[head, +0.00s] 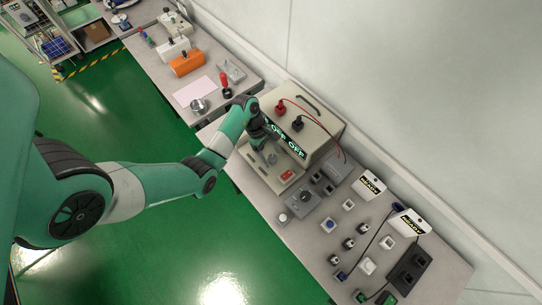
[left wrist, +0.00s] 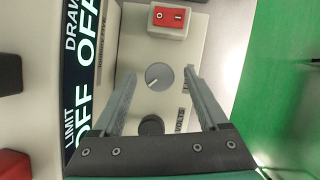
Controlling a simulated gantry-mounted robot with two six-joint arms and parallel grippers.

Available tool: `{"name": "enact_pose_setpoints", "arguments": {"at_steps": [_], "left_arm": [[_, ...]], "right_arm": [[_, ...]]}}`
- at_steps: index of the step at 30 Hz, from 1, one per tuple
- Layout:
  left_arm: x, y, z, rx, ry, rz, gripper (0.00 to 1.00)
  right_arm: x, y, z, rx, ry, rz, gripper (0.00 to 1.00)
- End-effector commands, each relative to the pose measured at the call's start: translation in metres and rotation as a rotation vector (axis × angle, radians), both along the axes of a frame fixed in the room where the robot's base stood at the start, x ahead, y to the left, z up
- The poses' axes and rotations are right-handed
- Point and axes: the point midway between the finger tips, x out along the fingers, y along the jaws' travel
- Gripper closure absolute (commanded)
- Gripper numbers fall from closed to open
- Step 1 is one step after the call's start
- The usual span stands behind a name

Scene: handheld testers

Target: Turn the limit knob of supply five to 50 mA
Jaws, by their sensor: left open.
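Supply five (head: 325,125) is a beige box with a sloping front panel, and its display (head: 285,141) reads OFF and OFF. In the left wrist view the display (left wrist: 82,85) labels these LIMIT and DRAW. A grey round knob (left wrist: 158,77) with a pale pointer line sits on the panel, beside a partly hidden label. A dark knob (left wrist: 151,125) by the VOLTS label lies closer to my gripper's base. My left gripper (head: 270,157) is open over the panel, its fingertips on either side of the grey knob. I cannot tell if they touch it. My right gripper is out of view.
A red rocker switch (left wrist: 168,17) sits on the panel beyond the grey knob. Red and black plugs (head: 281,107) with a red lead are on top of the supply. A grey dial box (head: 304,197) and several small blocks stand to the right on the bench.

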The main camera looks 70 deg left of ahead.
Motion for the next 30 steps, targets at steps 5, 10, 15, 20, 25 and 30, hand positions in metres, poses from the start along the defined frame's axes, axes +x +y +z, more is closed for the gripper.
{"name": "enact_pose_setpoints", "arguments": {"at_steps": [5, 10, 15, 20, 25, 30], "left_arm": [[0.0008, -0.0009, -0.0024, 0.0, 0.0, 0.0, 0.23], [0.0007, -0.0008, -0.0021, 0.001, -0.001, 0.0, 0.34], [0.0006, -0.0007, -0.002, 0.0, 0.0, 0.0, 0.65], [0.0007, -0.0007, -0.0019, 0.0, 0.0, 0.0, 0.94], [0.0006, -0.0008, -0.0016, 0.0, 0.0, 0.001, 1.0], [0.0003, -0.0012, -0.0002, -0.001, 0.001, 0.02, 1.0]], "right_arm": [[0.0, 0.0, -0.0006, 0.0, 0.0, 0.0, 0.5], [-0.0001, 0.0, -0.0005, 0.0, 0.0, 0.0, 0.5], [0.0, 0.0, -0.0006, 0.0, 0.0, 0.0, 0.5], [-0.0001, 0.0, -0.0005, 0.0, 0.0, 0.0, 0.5], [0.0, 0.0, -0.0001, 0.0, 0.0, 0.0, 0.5], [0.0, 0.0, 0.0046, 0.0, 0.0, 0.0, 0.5]]}}
